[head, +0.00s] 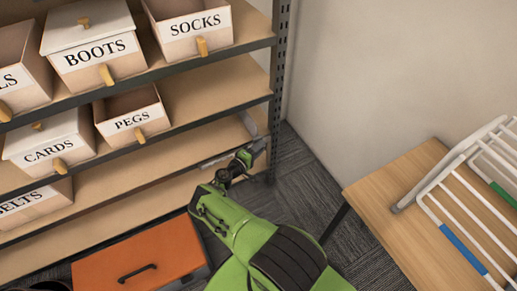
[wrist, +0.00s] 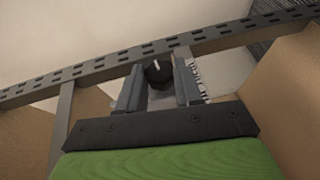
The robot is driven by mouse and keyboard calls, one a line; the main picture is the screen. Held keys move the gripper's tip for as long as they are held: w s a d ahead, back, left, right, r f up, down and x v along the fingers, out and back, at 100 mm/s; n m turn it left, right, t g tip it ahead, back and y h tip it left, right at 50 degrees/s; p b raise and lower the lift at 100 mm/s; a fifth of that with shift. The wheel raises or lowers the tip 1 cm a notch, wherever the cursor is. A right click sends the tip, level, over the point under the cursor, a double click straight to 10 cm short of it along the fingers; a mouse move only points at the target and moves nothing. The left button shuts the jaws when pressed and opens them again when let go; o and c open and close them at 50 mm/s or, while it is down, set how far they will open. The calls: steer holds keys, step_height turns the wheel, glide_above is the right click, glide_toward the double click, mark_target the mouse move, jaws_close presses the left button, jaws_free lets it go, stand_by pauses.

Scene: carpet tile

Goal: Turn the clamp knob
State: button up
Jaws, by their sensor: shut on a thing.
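The clamp knob (wrist: 159,73) shows in the wrist view as a dark round knob with a pale line on its top. It sits between the two grey fingers of my gripper (wrist: 159,83), which is shut on it. In the head view my gripper (head: 254,151) is at the shelf's right end, beside the dark slotted upright. The knob cannot be made out there. The rest of the clamp is mostly hidden behind the fingers.
The shelf unit (head: 278,60) holds labelled boxes, among them the pegs box (head: 133,119) and the cards box (head: 50,143). An orange case (head: 135,255) is at the lower left. A wooden table (head: 385,180) with a white rack (head: 460,170) stands right. Carpet shows between.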

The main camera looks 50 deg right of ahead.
steer(key=o, duration=1)
steer(key=shift+o, duration=0.2)
steer(key=s+a+r+p, duration=0.1)
steer(key=a+p, duration=0.1)
steer(key=a, duration=1.3)
steer(key=shift+s+a+r+p, duration=0.25)
steer(key=shift+a+r+p, duration=0.05)
steer(key=shift+r+p, duration=0.1)
steer(key=shift+w, duration=0.1)
